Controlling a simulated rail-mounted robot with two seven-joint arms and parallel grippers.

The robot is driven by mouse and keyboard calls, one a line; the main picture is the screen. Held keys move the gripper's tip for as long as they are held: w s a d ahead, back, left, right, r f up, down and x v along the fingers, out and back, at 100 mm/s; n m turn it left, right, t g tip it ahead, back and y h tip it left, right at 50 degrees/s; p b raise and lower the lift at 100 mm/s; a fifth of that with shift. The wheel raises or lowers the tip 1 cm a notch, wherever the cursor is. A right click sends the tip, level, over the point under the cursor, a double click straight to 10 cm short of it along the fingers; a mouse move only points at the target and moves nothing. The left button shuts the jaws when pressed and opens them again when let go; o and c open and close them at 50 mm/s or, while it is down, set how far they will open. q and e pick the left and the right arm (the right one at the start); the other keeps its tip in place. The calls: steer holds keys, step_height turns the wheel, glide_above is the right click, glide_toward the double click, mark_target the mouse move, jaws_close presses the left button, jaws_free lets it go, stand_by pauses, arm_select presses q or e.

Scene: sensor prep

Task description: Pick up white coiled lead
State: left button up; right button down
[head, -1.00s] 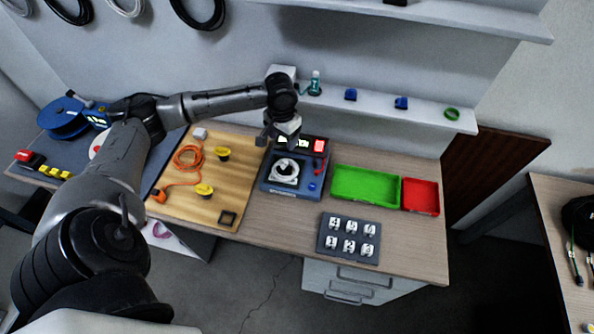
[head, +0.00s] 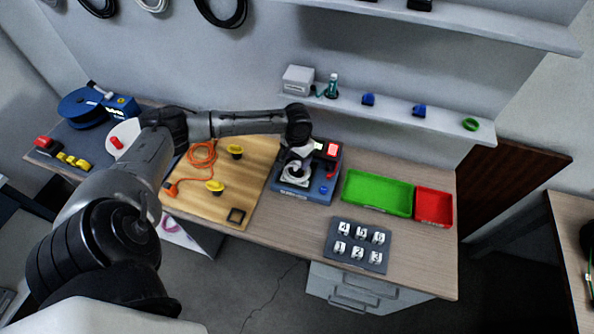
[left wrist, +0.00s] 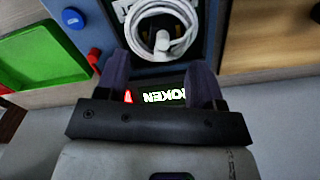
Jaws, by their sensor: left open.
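The white coiled lead (head: 295,174) lies on the blue test device (head: 320,196) on the bench. In the left wrist view the lead (left wrist: 162,30) is a round white coil with a plug end in its middle, at the top of the picture. My left gripper (head: 297,160) is above the device in the head view, partly covering the lead. In the left wrist view its two fingers (left wrist: 158,75) are apart and empty, with the coil just beyond their tips. The device's screen text, partly hidden by the fingers, ends in "OKEN". My right gripper is not in view.
A green tray (head: 347,198) and a red tray (head: 434,224) stand right of the device. A dark numbered block (head: 334,251) lies in front. A wooden board (head: 205,218) with an orange cable (head: 202,153) is on the left. A shelf (head: 443,123) runs behind.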

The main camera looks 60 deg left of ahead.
mark_target(297, 165)
arm_select(q)
step_height(297, 165, down, 5)
steer(key=shift+r, duration=0.3)
steer(key=c, duration=1.1)
